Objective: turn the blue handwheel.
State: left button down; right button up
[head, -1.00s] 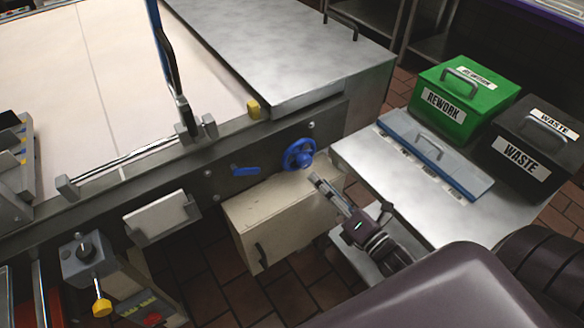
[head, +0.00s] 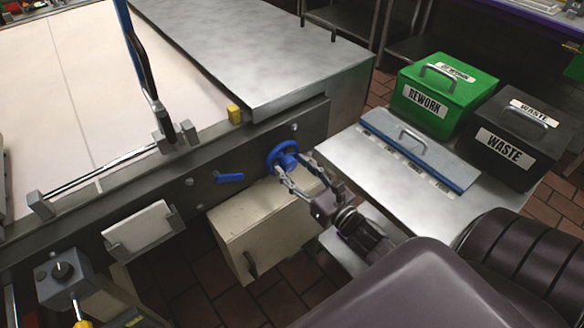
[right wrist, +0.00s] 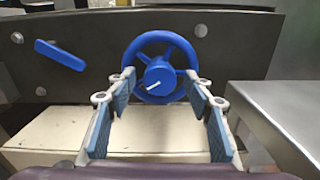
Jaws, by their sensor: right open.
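The blue handwheel (head: 283,157) is mounted on the dark side panel of the machine. In the right wrist view the handwheel (right wrist: 160,66) is ahead, with its rim, spokes and hub showing. My right gripper (head: 295,172) is open, its fingers pointing at the wheel. In the right wrist view the open fingers (right wrist: 163,92) stand to either side of the hub, in front of the lower part of the wheel. I cannot tell whether they touch it. My left gripper is not in view.
A blue lever (head: 230,178) sits left of the wheel. A beige cabinet (head: 250,225) is below it.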

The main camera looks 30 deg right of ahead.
jog(key=shift+w, duration=0.45)
jog(key=shift+c, duration=0.4)
jog(key=c, duration=1.1)
jog(key=shift+m, duration=0.5)
